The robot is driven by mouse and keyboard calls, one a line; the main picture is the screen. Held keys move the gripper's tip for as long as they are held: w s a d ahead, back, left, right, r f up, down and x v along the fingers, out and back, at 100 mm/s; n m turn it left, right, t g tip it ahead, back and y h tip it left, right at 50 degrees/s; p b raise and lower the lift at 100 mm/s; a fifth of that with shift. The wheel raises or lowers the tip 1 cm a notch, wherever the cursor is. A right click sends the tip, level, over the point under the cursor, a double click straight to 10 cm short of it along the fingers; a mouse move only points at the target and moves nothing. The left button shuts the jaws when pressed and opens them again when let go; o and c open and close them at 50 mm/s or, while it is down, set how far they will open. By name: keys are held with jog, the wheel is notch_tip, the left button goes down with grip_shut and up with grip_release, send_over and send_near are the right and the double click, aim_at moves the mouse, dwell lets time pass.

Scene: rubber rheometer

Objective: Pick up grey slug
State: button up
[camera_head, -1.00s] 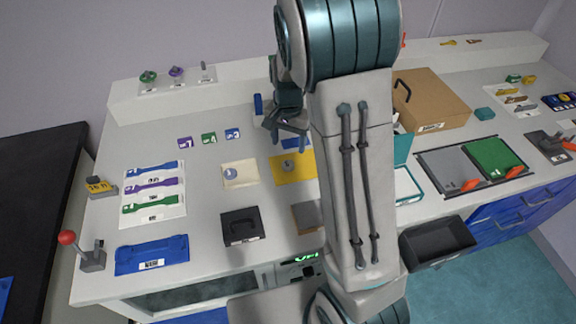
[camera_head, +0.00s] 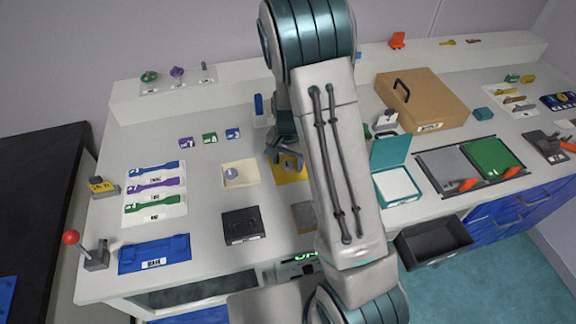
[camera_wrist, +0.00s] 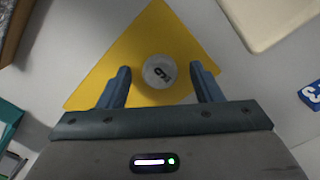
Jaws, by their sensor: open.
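The grey slug (camera_wrist: 160,71) is a small round grey piece with dark lettering on its top. It sits on a yellow mat (camera_wrist: 158,28), which also shows in the head view (camera_head: 291,176). My gripper (camera_wrist: 162,78) is open, with one blue finger on each side of the slug in the wrist view. Gaps show between the slug and both fingers. In the head view my gripper (camera_head: 287,158) is low over the yellow mat and hides the slug there.
A cream tray (camera_head: 252,181) with a pale round piece lies left of the mat. A black box (camera_head: 242,226) and a brown square (camera_head: 304,217) are nearer the front edge. A teal open-lidded box (camera_head: 396,186) stands to the right. Small numbered blocks (camera_head: 209,138) stand at the back left.

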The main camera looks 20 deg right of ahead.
jog(key=c, duration=1.1)
jog(key=shift+o, duration=0.2)
jog(key=shift+r, duration=0.1)
